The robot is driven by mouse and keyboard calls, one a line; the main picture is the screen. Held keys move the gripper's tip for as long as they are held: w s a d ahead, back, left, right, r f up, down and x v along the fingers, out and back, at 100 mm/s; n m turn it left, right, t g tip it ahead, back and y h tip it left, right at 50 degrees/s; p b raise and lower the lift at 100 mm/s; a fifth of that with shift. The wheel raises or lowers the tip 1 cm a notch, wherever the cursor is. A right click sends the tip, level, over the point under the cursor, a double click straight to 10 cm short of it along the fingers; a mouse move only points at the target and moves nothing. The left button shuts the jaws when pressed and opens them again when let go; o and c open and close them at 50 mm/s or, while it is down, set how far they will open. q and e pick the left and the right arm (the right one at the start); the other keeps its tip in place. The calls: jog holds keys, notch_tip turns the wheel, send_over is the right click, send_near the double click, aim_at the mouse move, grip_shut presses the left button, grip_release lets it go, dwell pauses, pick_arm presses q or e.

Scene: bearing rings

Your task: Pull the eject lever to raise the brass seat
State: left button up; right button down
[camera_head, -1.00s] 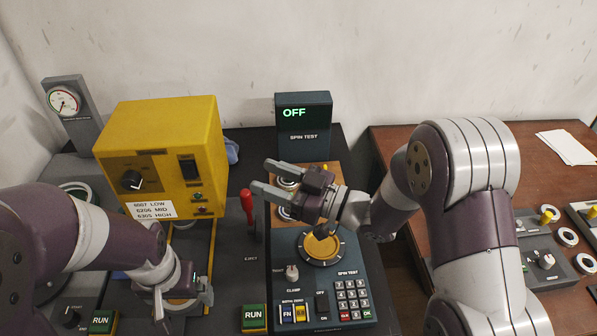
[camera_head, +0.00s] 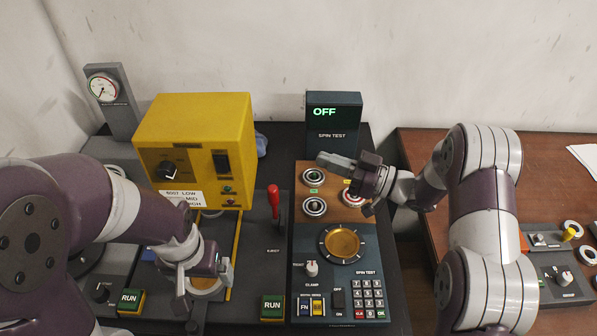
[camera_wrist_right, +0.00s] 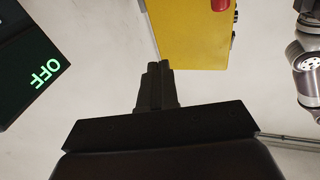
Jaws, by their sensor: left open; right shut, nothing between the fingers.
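The red eject lever (camera_head: 274,202) stands upright in its slot right of the yellow machine, above the EJECT label. A round brass plate (camera_head: 341,244) sits in the spin-test panel. A brass-coloured ring (camera_head: 203,292) shows partly under my left gripper; I cannot tell which is the brass seat. My left gripper (camera_head: 205,278) is open below the yellow machine, left of the lever and apart from it. My right gripper (camera_head: 322,159) is shut and empty, in front of the spin-test display, above and right of the lever. Its closed fingers show in the right wrist view (camera_wrist_right: 154,85).
The yellow machine (camera_head: 193,140) stands left of the lever. The spin-test display (camera_head: 334,115) reads OFF. Several bearings, including one ring (camera_head: 314,206), lie on a wooden board below my right gripper. A green RUN button (camera_head: 272,305) is below the lever.

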aim_at(274, 208)
jog(key=w+d+f+m+g+p, duration=0.25)
jog(key=w+f+g, duration=0.35)
jog(key=g, duration=0.3)
jog(key=s+a+r+m+g+h+p, duration=0.1)
jog(key=s+a+r+m+g+p, duration=0.1)
jog(key=s+a+m+p, duration=0.4)
jog(key=s+a+g, duration=0.1)
jog(key=s+a, duration=0.1)
jog(key=a, duration=0.3)
jog(key=shift+s, duration=0.25)
